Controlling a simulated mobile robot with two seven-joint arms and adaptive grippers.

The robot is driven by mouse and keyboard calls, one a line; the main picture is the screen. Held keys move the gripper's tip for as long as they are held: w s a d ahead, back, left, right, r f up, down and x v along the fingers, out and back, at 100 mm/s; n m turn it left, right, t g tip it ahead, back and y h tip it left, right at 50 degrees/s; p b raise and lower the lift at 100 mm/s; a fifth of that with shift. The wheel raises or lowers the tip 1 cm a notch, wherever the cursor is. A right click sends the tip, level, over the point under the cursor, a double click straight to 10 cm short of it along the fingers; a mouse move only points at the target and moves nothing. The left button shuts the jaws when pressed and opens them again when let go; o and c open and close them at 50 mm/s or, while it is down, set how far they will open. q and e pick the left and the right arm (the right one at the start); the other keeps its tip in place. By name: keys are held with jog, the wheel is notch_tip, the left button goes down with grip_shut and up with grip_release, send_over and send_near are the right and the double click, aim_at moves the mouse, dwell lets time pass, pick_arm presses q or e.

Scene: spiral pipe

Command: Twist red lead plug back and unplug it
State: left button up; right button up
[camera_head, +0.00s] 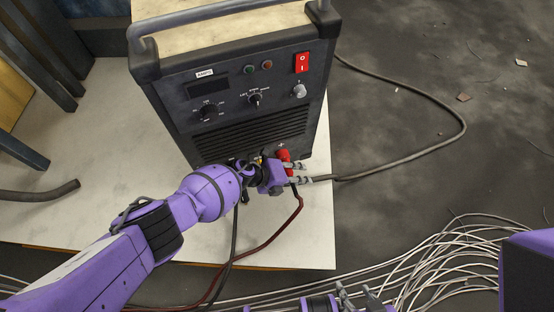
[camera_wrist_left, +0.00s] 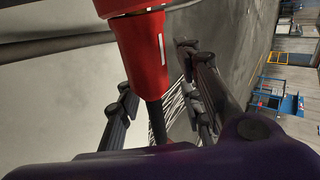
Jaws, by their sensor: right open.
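The red lead plug (camera_head: 284,155) sits at the lower right front of the dark welding machine (camera_head: 245,92). A dark red lead (camera_head: 285,225) hangs below it. My left gripper (camera_head: 298,173) is at the plug. In the left wrist view the red plug (camera_wrist_left: 143,55) stands between the fingers of my left gripper (camera_wrist_left: 158,78), with gaps visible beside it, so the fingers look open around it. A dark cable (camera_wrist_left: 156,120) leaves the plug's lower end. My right gripper (camera_head: 355,297) is open and empty at the bottom edge, away from the machine.
Tangled pale wires (camera_head: 450,255) lie at lower right. The dark floor at right is mostly clear, with small debris.

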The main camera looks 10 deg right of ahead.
pick_arm(q)
jog(key=y+p, duration=0.2)
jog(key=y, duration=0.1)
jog(key=a+f+g+y+p, duration=0.1)
jog(key=y, duration=0.1)
jog(key=shift+s, duration=0.1)
grip_shut()
dwell(0.7)
